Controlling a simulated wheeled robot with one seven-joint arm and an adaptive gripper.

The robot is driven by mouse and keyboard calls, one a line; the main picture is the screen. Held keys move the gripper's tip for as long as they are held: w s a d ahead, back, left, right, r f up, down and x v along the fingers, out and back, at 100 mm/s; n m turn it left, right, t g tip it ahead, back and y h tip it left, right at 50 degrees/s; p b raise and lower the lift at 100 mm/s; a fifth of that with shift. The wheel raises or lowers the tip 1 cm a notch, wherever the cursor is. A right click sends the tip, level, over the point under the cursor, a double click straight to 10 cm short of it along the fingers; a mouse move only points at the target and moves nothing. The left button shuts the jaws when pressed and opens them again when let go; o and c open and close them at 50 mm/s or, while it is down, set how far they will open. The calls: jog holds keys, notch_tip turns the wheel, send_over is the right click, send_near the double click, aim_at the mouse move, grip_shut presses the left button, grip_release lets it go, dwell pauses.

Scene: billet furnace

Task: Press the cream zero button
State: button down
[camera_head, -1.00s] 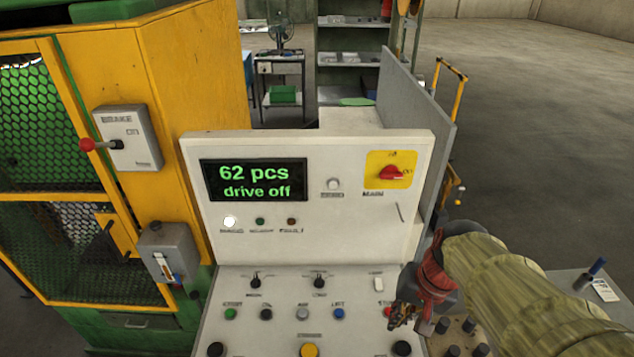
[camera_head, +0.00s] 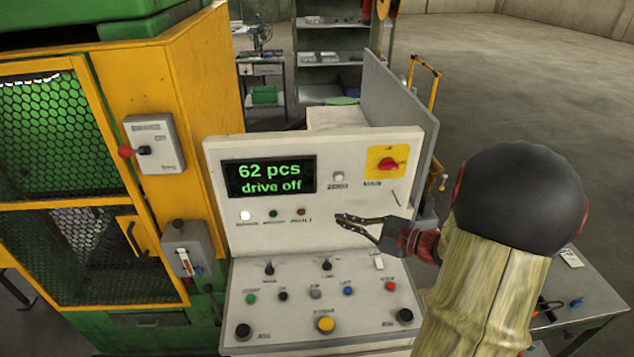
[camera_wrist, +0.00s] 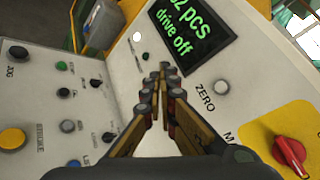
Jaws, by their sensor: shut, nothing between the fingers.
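The cream zero button (camera_head: 338,176) is on the upright face of the white control cabinet, right of the display and left of the yellow plate with the red switch. In the wrist view the round button (camera_wrist: 221,87) shows beside the printed word ZERO. My gripper (camera_head: 340,218) is shut and empty, pointing left in front of the cabinet face, lower in the picture than the button. In the wrist view my gripper tips (camera_wrist: 158,78) lie left of the button, apart from it. Nothing hides the button in either view.
The display (camera_head: 269,177) reads "62 pcs, drive off". The red rotary switch (camera_head: 387,164) is right of the button. Several knobs and buttons cover the sloped desk (camera_head: 245,279) below, including a yellow button (camera_head: 325,324). A grey side panel (camera_head: 397,115) stands behind at the right.

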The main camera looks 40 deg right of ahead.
aim_at(339, 177)
jog(key=r, duration=0.1)
jog(key=w+d+r+t, duration=0.1)
jog(key=r, duration=0.1)
jog(key=shift+w+d+r+t, duration=0.15)
jog(key=shift+d+r+t, duration=0.05)
jog(key=shift+r+t, duration=0.1)
jog(key=w+d, duration=0.4)
jog(key=w, duration=0.3)
jog(key=shift+w+d, duration=0.25)
jog(key=shift+w, duration=0.1)
dwell(1.4)
jog(key=shift+w+d+b, duration=0.2)
jog(key=shift+w+b, duration=0.05)
jog(key=shift+b, duration=0.15)
